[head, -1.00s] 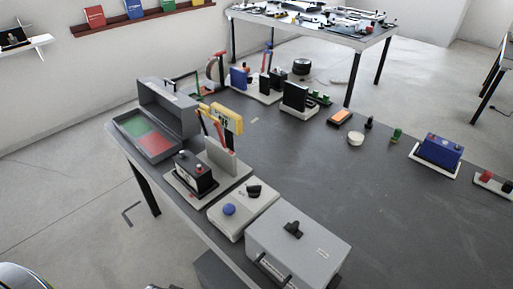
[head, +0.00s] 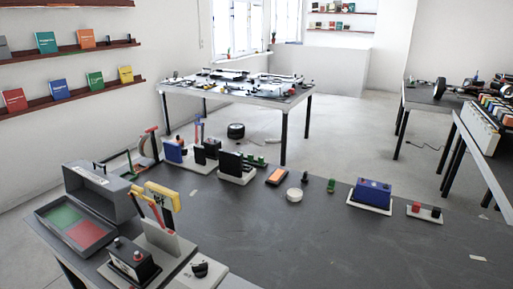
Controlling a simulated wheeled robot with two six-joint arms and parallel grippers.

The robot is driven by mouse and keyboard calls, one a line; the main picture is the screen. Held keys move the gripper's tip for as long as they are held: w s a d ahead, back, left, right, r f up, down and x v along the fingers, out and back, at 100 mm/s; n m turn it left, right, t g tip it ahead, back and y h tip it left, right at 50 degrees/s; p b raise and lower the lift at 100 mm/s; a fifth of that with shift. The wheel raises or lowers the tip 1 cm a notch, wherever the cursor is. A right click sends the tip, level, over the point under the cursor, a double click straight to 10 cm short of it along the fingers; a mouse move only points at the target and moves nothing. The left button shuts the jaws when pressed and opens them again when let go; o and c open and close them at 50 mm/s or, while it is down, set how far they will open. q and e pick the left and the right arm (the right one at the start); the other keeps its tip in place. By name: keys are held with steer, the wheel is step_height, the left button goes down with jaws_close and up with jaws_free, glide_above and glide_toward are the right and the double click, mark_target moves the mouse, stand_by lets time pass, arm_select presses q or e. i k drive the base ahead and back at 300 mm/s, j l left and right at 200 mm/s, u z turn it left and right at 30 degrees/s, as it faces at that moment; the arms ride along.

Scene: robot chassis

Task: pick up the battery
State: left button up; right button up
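Two battery-like boxes stand on the dark grey table. A black box (head: 133,264) with a red and a light terminal on top sits at the lower left on a light base. A blue box (head: 372,192) with small parts on top sits on a white base at the right of the table. I cannot tell which one is the battery. Neither of my grippers is in view.
A grey case (head: 101,190) and a tray with green and red panels stand at the table's left. A yellow multimeter-like device (head: 162,195) is behind the black box. The table's middle is clear.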

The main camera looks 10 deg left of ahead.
mark_target(137, 263)
steer(key=j+u, duration=0.4)
steer(key=i+j+u, duration=0.1)
steer(key=j+u, duration=0.2)
steer(key=u, duration=0.15)
steer(key=i+j+u, duration=0.15)
steer(key=j+u, duration=0.25)
